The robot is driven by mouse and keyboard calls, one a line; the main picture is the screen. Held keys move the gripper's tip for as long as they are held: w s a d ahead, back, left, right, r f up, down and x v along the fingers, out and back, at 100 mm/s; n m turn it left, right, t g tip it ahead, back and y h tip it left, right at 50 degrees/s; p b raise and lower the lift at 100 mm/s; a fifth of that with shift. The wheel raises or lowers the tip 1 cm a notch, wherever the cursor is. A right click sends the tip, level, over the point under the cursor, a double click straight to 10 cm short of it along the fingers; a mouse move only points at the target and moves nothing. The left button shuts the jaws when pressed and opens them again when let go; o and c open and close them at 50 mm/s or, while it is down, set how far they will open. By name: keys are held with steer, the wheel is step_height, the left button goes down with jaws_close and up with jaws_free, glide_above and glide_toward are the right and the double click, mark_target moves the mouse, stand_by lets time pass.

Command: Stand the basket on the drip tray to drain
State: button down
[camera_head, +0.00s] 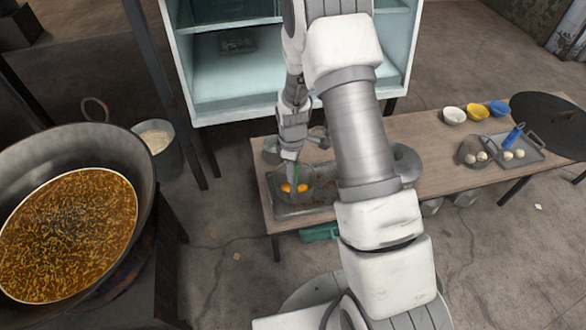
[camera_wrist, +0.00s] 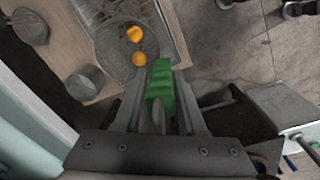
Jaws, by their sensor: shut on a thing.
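My gripper (camera_head: 292,158) is shut on the green handle (camera_wrist: 160,92) of the basket; the gripper also shows in the wrist view (camera_wrist: 160,118). The basket (camera_wrist: 112,62) is round grey mesh and holds two orange balls (camera_wrist: 136,44). In the head view the balls (camera_head: 294,188) show below my gripper, over the left end of the table. The drip tray (camera_head: 288,211) is a grey rectangular tray there; its wire rack (camera_wrist: 162,18) shows beyond the basket in the wrist view. The basket overlaps the tray in both views. I cannot tell whether it touches it.
A grey metal cup (camera_wrist: 84,84) stands close beside the basket. A wide pan of bubbling brown liquid (camera_head: 68,232) is at left. On the table's right are small bowls (camera_head: 477,112), another tray (camera_head: 533,157) and a dark round lid (camera_head: 549,122). A pale cabinet (camera_head: 235,95) stands behind.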

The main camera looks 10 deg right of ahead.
steer(key=shift+f, duration=0.1)
steer(key=shift+c, duration=2.1)
jaws_free()
step_height(320, 180, up, 17)
steer(key=p, duration=0.5)
steer(key=shift+s+a+r, duration=0.15)
steer(key=shift+s+r, duration=0.05)
steer(key=shift+s, duration=0.15)
